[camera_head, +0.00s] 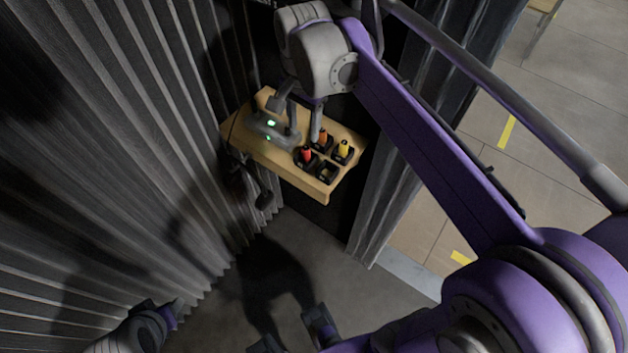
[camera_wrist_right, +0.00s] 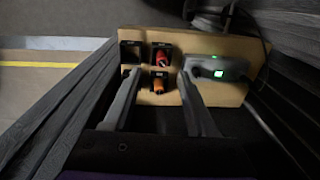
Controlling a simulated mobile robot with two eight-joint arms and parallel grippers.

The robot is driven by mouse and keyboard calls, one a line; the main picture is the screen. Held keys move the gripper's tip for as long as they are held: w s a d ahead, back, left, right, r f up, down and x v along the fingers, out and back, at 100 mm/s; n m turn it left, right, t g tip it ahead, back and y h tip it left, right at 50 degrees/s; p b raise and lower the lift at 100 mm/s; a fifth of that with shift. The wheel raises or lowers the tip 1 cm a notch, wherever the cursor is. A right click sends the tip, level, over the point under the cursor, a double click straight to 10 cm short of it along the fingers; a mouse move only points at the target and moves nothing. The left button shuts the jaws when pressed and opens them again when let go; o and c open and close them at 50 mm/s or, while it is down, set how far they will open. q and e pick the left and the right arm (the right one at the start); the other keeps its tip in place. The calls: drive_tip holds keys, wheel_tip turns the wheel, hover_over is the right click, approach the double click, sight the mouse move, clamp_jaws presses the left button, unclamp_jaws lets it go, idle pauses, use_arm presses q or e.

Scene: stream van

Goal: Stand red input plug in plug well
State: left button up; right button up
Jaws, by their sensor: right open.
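The red input plug (camera_head: 306,155) stands in a black well at the near left of a block of wells on a wooden shelf. It also shows in the right wrist view (camera_wrist_right: 163,54), where its exact tilt is hard to judge. The near right well (camera_head: 326,172) is empty; it shows at the upper left in the wrist view (camera_wrist_right: 131,51). My right gripper (camera_head: 303,134) is open and empty above the shelf, its fingers on either side of the orange plug (camera_wrist_right: 159,84) in the wrist view.
A yellow plug (camera_head: 344,148) stands in the far right well. A grey device (camera_head: 270,128) with green lights sits left of the wells, close to the left finger. The wooden shelf (camera_head: 306,183) is small, with corrugated dark walls (camera_head: 150,120) close by. A cable hangs at its left.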

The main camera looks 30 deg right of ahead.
drive_tip(key=s+a+f+n+t, duration=0.2)
drive_tip(key=s+f+n, duration=0.4)
drive_tip(key=s+f, duration=0.1)
drive_tip(key=s+a+f+n+t, duration=0.2)
drive_tip(key=s+a+f+n, duration=0.1)
drive_tip(key=s+f+n, duration=0.4)
drive_tip(key=shift+s+a+f+n+t, duration=0.3)
drive_tip(key=shift+s+a+f, duration=0.05)
drive_tip(key=shift+s, duration=0.25)
drive_tip(key=shift+c, duration=0.5)
drive_tip(key=shift+d, duration=0.1)
